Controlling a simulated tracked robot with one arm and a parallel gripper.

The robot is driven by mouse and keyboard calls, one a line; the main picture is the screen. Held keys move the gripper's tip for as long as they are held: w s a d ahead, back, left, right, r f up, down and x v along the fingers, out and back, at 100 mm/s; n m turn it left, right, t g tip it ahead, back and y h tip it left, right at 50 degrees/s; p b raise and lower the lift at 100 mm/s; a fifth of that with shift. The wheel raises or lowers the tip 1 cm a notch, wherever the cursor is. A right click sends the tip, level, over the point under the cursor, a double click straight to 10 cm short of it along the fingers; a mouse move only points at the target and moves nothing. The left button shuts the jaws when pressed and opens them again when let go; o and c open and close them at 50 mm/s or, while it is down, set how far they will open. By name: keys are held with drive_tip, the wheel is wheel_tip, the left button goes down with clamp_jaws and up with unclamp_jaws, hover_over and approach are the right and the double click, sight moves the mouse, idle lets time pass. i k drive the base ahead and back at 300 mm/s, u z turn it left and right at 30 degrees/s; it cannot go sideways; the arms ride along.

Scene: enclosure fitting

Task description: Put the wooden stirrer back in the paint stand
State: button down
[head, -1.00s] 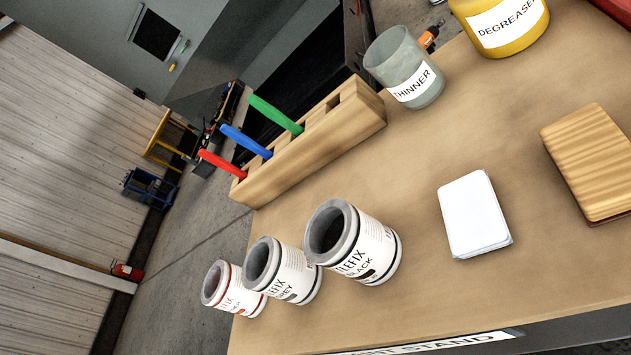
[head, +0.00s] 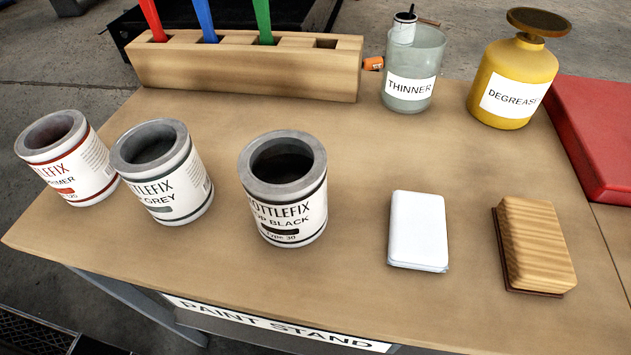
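No wooden stirrer can be made out in the head view. The paint stand (head: 300,325) is a tan-topped bench with a "PAINT STAND" label on its front edge. At its back stands a wooden rack (head: 245,75) with slots. Red (head: 152,18), blue (head: 205,18) and green (head: 262,20) handled tools stand in it. A dark, empty-looking slot shows at the rack's right end. My gripper is not in view, so what it holds cannot be seen.
Open tins of primer (head: 85,175), grey (head: 175,190) and black (head: 292,210) stand along the front left. A thinner jar (head: 410,90), yellow degreaser can (head: 505,85), white block (head: 418,230), wooden block (head: 537,245) and red case (head: 600,130) occupy the right. The middle is clear.

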sight(326, 88)
drive_tip(key=z, duration=0.1)
drive_tip(key=i, duration=1)
drive_tip(key=u, duration=0.1)
